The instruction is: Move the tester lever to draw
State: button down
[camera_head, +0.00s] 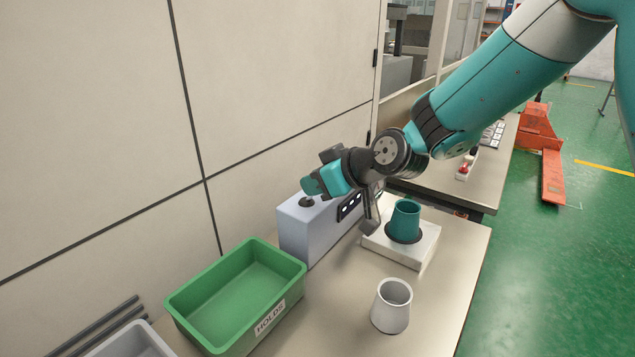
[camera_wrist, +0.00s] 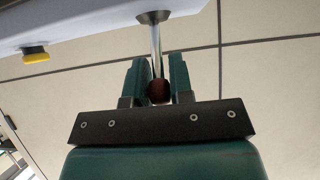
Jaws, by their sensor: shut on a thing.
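The tester is a pale blue-grey box (camera_head: 305,232) on the bench against the wall, with a dark panel of small lit windows (camera_head: 350,206) on its front. In the wrist view a thin metal lever (camera_wrist: 155,42) with a dark red knob (camera_wrist: 159,91) comes out of a dark collar on the tester's pale surface (camera_wrist: 90,20). My gripper (camera_wrist: 158,68) has its two teal fingers shut on the lever at the knob. In the head view my gripper (camera_head: 318,184) is at the top of the tester and hides the lever. I cannot read any lever position marking.
A green bin (camera_head: 180,306) labelled HOLDS stands left of the tester. A teal cup (camera_head: 406,218) stands on a white block (camera_head: 420,252) to the right. A grey cup (camera_head: 379,318) stands nearer. A yellow button (camera_wrist: 36,57) shows in the wrist view.

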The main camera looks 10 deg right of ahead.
jog(key=c, duration=1)
grip_release()
jog(key=b+v, duration=0.1)
jog(key=v, duration=1.6)
jog(key=shift+s+d, duration=0.2)
